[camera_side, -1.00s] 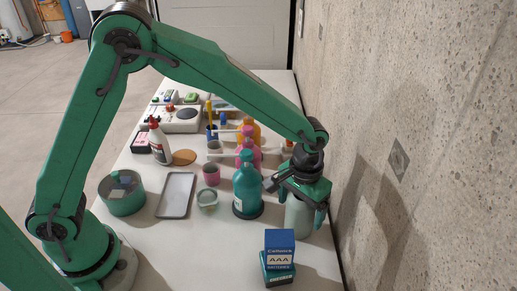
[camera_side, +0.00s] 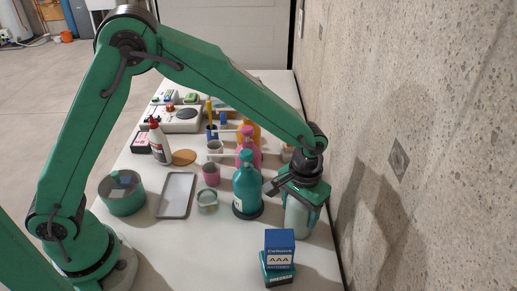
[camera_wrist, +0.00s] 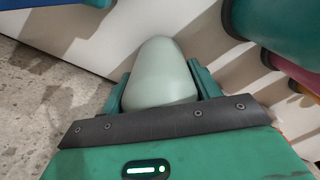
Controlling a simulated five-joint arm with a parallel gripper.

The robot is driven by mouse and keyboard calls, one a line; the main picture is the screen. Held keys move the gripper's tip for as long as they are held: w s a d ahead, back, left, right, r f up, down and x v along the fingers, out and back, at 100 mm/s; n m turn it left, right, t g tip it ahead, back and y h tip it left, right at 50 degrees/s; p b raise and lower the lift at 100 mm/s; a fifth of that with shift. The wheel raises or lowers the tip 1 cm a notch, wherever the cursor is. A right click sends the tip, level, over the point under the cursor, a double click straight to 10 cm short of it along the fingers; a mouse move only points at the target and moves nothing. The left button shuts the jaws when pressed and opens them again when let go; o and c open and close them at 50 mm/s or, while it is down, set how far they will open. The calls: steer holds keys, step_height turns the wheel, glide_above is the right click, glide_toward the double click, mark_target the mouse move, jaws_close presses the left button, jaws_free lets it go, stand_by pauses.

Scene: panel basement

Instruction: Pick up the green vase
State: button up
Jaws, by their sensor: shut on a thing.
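The green vase (camera_side: 297,221) is pale grey-green and upright near the right edge of the table, to the right of the teal bottle. My gripper (camera_side: 300,204) comes down from above and is shut on it, with a finger on either side. My gripper covers the vase's top in the side view. In the wrist view the vase's smooth, rounded body (camera_wrist: 162,75) sits between the two green fingers. It appears to stand on the table; I see no clear gap beneath it.
A teal bottle (camera_side: 247,188) stands close on the left, with pink (camera_side: 250,148) and orange bottles behind it. Stacked battery boxes (camera_side: 279,249) stand in front. A concrete wall (camera_side: 430,150) rises close on the right.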

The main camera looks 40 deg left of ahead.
steer(key=shift+r, duration=0.1)
step_height(320, 180, up, 10)
stand_by(0.8)
stand_by(0.5)
